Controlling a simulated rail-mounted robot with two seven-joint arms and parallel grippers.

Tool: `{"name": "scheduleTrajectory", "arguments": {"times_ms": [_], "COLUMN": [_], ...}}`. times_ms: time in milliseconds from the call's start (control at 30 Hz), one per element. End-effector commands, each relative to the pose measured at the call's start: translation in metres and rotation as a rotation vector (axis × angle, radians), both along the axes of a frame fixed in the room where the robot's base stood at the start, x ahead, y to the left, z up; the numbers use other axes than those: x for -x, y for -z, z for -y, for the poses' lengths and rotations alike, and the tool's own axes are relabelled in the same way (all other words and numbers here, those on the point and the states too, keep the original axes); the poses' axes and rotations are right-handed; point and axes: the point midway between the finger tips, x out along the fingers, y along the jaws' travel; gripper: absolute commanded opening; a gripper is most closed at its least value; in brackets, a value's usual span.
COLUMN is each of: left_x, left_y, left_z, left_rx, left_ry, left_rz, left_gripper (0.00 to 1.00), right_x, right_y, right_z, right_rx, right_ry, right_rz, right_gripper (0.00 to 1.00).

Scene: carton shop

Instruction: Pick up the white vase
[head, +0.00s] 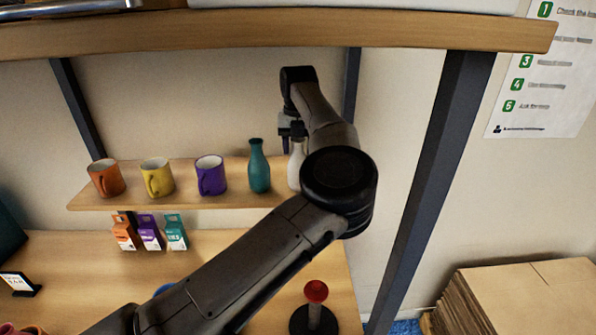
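The white vase (295,165) stands on the wooden shelf at its right end, just right of a teal vase (259,168). My arm hides the right part of the white vase. My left gripper (291,143) points down at the neck of the white vase, with the arm reaching up from the lower left. Its fingers are small and dark here, and I cannot tell whether they touch or close on the neck. My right gripper is not in view.
Orange (106,179), yellow (158,178) and purple (210,176) mugs stand left of the vases on the shelf (140,203). Small cartons (150,232) and a red-topped stand (315,310) are on the table below. A thick board (250,32) and dark posts (430,190) frame the shelf.

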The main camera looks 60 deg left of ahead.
Motion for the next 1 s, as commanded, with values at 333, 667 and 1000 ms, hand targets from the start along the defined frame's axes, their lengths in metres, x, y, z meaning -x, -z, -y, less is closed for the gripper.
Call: {"name": "scheduleTrajectory", "arguments": {"times_ms": [333, 667, 1000], "left_x": [0.0000, 0.0000, 0.0008], "left_y": [-0.0004, -0.0008, -0.0034], "left_z": [0.0000, 0.0000, 0.0018], "left_rx": [0.000, -0.001, -0.001], "left_ry": [0.000, 0.000, 0.000], "left_rz": [0.000, 0.001, 0.001], "left_gripper": [0.18, 0.00, 0.00], "right_x": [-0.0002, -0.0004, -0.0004], "right_y": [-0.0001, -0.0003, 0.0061], "right_z": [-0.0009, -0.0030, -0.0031], "right_rx": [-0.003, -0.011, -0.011], "right_ry": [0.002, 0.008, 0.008], "right_rz": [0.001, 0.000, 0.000], "right_gripper": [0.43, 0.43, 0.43]}}
